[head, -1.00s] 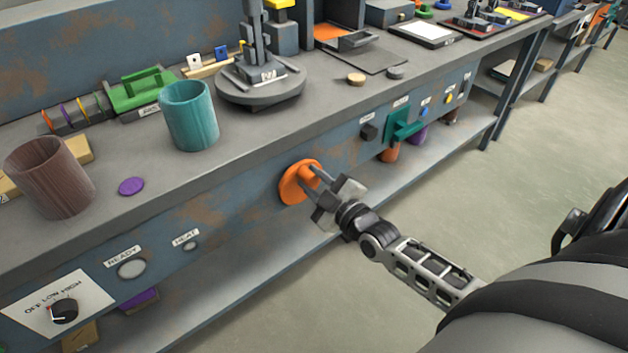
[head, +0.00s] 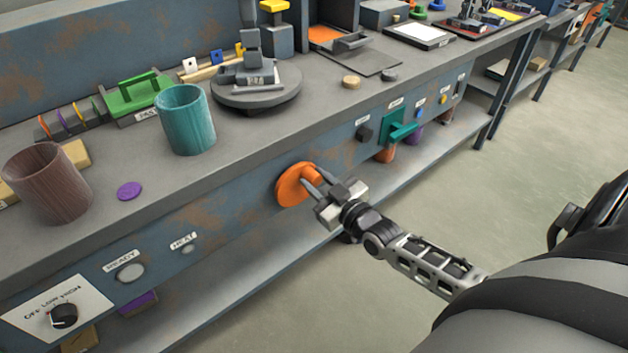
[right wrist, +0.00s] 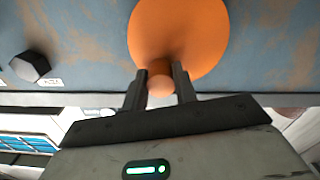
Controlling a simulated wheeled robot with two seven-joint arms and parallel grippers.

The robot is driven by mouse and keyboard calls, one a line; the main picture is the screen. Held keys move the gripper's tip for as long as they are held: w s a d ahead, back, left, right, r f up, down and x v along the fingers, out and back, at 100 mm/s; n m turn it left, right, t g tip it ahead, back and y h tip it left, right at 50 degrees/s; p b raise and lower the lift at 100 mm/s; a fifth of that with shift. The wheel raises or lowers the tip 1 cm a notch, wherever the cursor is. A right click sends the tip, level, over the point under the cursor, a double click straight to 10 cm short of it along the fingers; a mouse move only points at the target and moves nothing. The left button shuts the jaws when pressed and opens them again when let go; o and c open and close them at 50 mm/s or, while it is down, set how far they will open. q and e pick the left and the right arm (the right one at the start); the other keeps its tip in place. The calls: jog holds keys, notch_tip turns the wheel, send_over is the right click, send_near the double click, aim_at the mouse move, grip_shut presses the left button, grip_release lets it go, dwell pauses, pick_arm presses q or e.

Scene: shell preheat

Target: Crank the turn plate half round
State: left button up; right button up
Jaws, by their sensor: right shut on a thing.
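The orange crank (head: 292,187) is a round disc with a knob on the front panel of the bench. It also shows in the right wrist view (right wrist: 178,35), with its knob (right wrist: 160,84) between my fingers. My right gripper (head: 313,182) is shut on that knob. The turn plate (head: 230,98) is a grey disc on the bench top behind the crank. It carries a grey fixture (head: 252,45) with a small label at its foot. My left gripper is out of view.
A teal cup (head: 186,122) stands left of the turn plate, with a brown cup (head: 45,185) further left. The floor in front is clear.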

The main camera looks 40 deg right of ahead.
jog(key=m, duration=0.2)
jog(key=shift+d+f+m, duration=0.4)
pick_arm(q)
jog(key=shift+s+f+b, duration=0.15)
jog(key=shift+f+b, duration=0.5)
jog(key=shift+b, duration=0.55)
pick_arm(e)
jog(key=f+m, duration=0.1)
jog(key=m, duration=0.5)
jog(key=f+m, duration=0.1)
jog(key=m, duration=0.1)
jog(key=shift+d+f+m, duration=0.35)
jog(key=shift+d+m, duration=0.05)
jog(key=o, duration=1)
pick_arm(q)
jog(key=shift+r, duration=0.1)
